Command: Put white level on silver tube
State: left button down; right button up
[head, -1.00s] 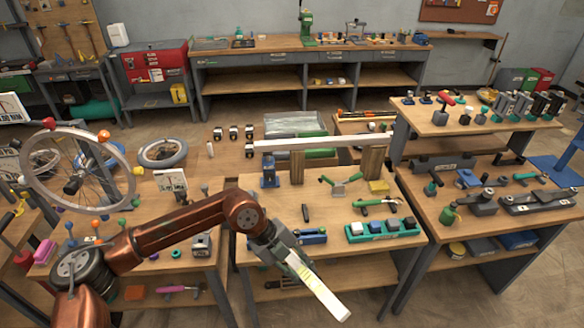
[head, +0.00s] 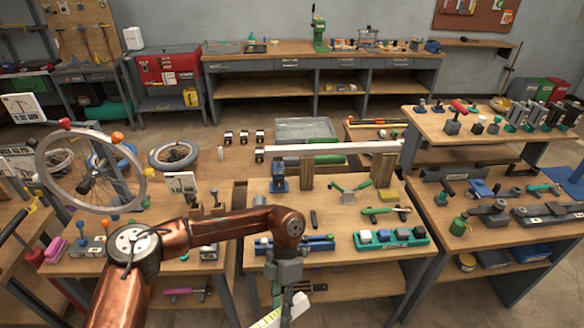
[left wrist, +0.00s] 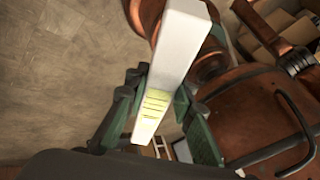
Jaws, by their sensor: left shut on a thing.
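The white level, a long white bar with yellow-green markings, shows at the bottom of the head view (head: 270,318) and large in the left wrist view (left wrist: 180,45). My left gripper (left wrist: 160,105) is shut around its marked section. In the head view my left gripper (head: 281,297) hangs low in front of the middle bench, partly cut off by the lower edge. The silver tube (head: 340,148), a long pale bar, lies level across wooden supports (head: 384,168) at the back of that bench, well apart from the level. My right gripper is not in view.
The middle bench (head: 350,245) carries a blue clamp (head: 279,177), pliers (head: 384,211) and a green tray (head: 392,248) of blocks. A spoked wheel (head: 90,178) stands at the left. The right bench (head: 480,238) is crowded with tools.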

pick_arm(q)
jog(key=s+a+f+m+t+y, duration=0.1)
jog(key=a+m+t+y, duration=0.3)
jog(key=a+m+t, duration=0.6)
jog(key=s+a+m, duration=0.1)
jog(key=a+m, duration=0.7)
jog(key=m, duration=0.5)
jog(key=shift+a+f+m+y, duration=0.15)
jog(key=shift+f+m+y, duration=0.1)
jog(key=shift+m+y, duration=0.05)
